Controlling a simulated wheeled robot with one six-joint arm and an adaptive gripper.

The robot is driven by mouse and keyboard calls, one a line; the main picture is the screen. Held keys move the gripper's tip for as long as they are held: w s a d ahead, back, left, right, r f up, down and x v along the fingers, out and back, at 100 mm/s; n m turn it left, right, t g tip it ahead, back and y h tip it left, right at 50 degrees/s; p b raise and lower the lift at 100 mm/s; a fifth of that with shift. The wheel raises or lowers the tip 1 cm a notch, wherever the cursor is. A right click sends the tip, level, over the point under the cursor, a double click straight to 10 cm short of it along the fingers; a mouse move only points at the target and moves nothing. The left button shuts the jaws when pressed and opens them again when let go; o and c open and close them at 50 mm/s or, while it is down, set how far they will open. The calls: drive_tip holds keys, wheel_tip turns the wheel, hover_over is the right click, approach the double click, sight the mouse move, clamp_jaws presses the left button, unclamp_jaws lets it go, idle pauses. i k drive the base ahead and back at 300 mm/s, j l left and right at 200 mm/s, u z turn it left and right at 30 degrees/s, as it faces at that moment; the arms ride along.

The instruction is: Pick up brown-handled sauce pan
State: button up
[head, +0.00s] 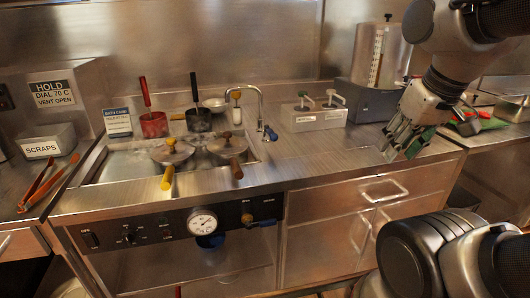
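The brown-handled sauce pan (228,147) sits in the steel bain-marie well left of centre in the head view. Its top looks round and pale with a small knob. Its brown handle (237,169) points toward the counter's front edge. A similar pan (171,153) with a yellow handle (167,178) sits to its left. My gripper (402,147) is at the right, low over the counter, well apart from both pans. Its fingers look spread and nothing shows between them. Whether the fingertips touch the counter is unclear.
A red pot (153,124) and a dark pot (197,121) with upright handles stand behind the pans. A faucet (262,108) rises at the well's right rear. Tongs (47,181) lie at left. The counter between well and gripper is clear.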

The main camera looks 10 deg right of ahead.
sight(234, 161)
drive_tip(key=j+z, duration=0.4)
drive_tip(key=j, duration=0.4)
drive_tip(key=j+z, duration=0.45)
drive_tip(key=j, duration=0.4)
drive_tip(key=k+j, duration=0.1)
drive_tip(key=j, duration=0.4)
drive_tip(key=k+j, duration=0.1)
drive_tip(key=j, duration=0.4)
drive_tip(key=k+l, duration=0.1)
drive_tip(key=l, duration=0.55)
drive_tip(key=k+z, duration=0.05)
